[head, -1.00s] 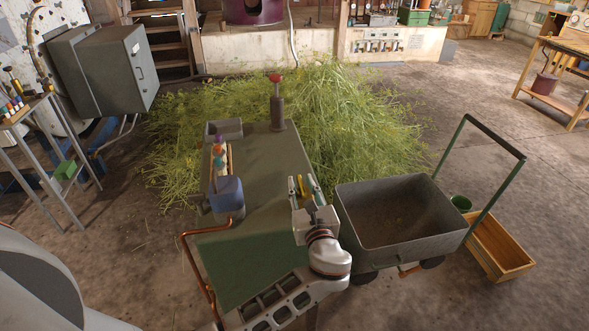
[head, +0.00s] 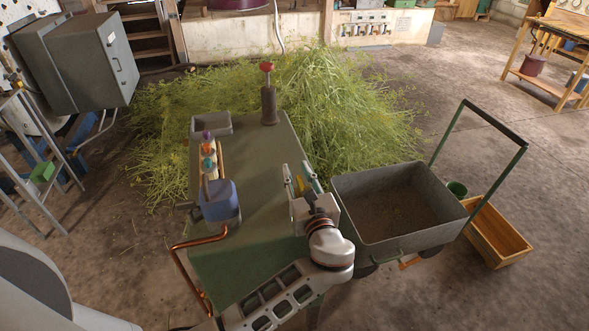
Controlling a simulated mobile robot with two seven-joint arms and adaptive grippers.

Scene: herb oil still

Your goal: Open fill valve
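I cannot tell for sure which thing is the fill valve. A red-topped grey post (head: 268,100) stands upright at the far end of the green bench (head: 262,150); its red top may be a handle. Nothing is clearly held. My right gripper is not in view.
On the bench's left are a blue box (head: 220,201), a row of small coloured-topped items (head: 207,150) and a grey tray (head: 211,125). A grey cart (head: 400,207) stands right of the gripper. Cut grass (head: 350,110) lies behind. A copper pipe (head: 180,262) bends at the near left.

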